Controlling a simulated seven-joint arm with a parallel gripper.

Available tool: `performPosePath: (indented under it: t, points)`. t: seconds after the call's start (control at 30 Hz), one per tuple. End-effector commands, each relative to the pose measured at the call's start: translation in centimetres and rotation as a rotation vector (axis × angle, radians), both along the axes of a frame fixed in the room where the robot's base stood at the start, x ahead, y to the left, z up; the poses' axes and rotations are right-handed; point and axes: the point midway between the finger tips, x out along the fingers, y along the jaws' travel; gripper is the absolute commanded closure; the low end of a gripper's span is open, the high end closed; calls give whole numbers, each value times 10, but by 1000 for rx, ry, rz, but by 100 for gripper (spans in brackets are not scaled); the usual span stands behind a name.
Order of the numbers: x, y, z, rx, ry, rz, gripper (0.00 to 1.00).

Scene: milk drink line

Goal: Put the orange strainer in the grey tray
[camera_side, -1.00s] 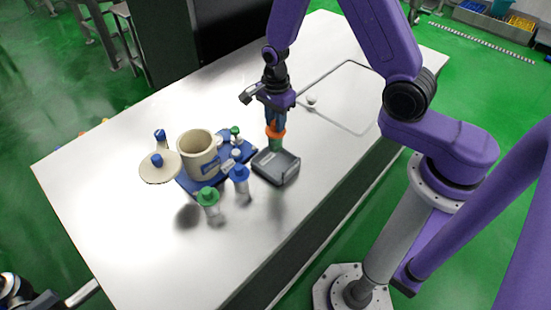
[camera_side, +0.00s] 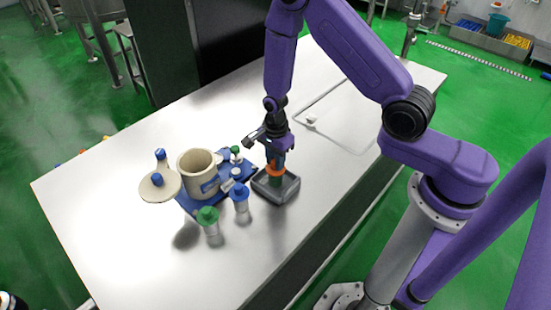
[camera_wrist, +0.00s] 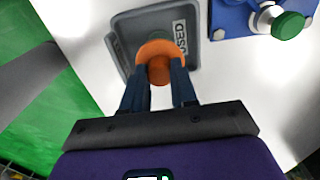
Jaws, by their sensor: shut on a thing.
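The orange strainer (camera_wrist: 160,52) is between the fingers of my gripper (camera_wrist: 159,92), which is shut on it. In the side view the orange strainer (camera_side: 275,169) shows at the fingertips of my gripper (camera_side: 276,163), with a green part below it. The grey tray (camera_side: 290,190) lies on the table directly under them. In the wrist view the grey tray (camera_wrist: 128,25) surrounds the strainer and bears a printed label. I cannot tell whether the strainer touches the tray floor.
A blue-capped bottle (camera_side: 239,194) and a green-capped bottle (camera_side: 208,217) stand near the tray. The table's front left is clear.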

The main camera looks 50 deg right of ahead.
Motion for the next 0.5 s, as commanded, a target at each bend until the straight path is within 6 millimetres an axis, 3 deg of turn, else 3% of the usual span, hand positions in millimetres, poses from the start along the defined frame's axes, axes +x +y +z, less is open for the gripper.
performPosePath:
  t: [0.2, 0.23, 0.3, 0.5]
  points:
    - [0, 0, -3, 0, 2, 0, 100]
    - [0, 0, -3, 0, 1, 0, 63]
    - [0, 0, -3, 0, 1, 0, 47]
    - [0, 0, -3, 0, 1, 0, 47]
